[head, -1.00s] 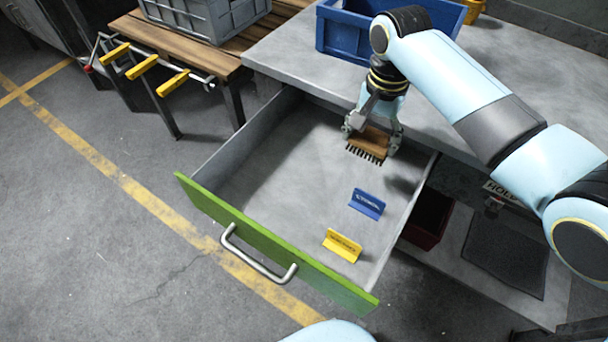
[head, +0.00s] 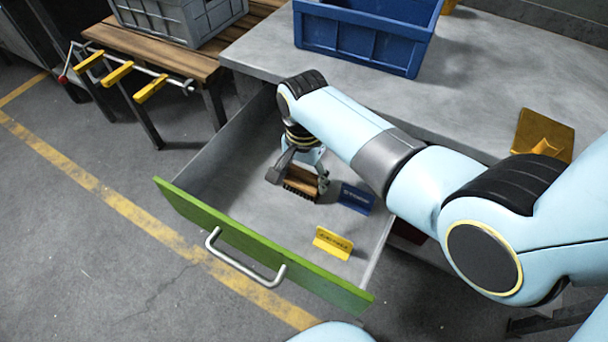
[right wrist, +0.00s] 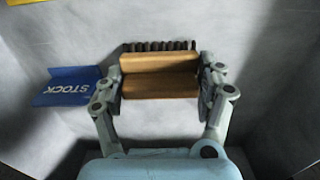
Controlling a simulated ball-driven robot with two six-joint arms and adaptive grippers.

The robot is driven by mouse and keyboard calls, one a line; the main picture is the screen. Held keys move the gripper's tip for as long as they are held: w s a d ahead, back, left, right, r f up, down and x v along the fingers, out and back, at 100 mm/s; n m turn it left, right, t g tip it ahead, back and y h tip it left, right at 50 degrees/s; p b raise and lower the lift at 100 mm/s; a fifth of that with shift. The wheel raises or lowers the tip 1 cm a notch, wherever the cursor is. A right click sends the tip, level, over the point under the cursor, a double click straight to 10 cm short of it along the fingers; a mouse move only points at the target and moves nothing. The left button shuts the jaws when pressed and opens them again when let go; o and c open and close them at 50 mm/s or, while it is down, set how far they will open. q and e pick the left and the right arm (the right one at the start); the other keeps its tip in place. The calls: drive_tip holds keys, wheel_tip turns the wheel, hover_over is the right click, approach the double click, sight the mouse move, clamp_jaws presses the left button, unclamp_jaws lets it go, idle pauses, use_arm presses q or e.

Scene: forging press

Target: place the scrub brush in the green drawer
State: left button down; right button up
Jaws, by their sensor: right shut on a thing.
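The scrub brush (head: 301,183) has a brown wooden body and dark bristles. My right gripper (head: 300,178) is shut on it, inside the open green drawer (head: 225,225). In the right wrist view, the fingers grip the two ends of the wooden body (right wrist: 160,77), and the dark bristles show beyond it. The bristles look close to the drawer floor; whether they touch it I cannot tell. The arm hides part of the drawer's right side. My left gripper is not in view.
A blue sign (head: 357,198) stands in the drawer just right of the brush, with a yellow sign (head: 333,243) nearer the front. The drawer floor is clear to the left. A blue crate (head: 365,38) and a yellow object (head: 542,136) are on the bench.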

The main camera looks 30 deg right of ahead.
sight(304, 172)
drive_tip(key=o, duration=1.1)
drive_tip(key=shift+f, duration=0.1)
wheel_tip(304, 172, up, 12)
drive_tip(key=p, duration=0.3)
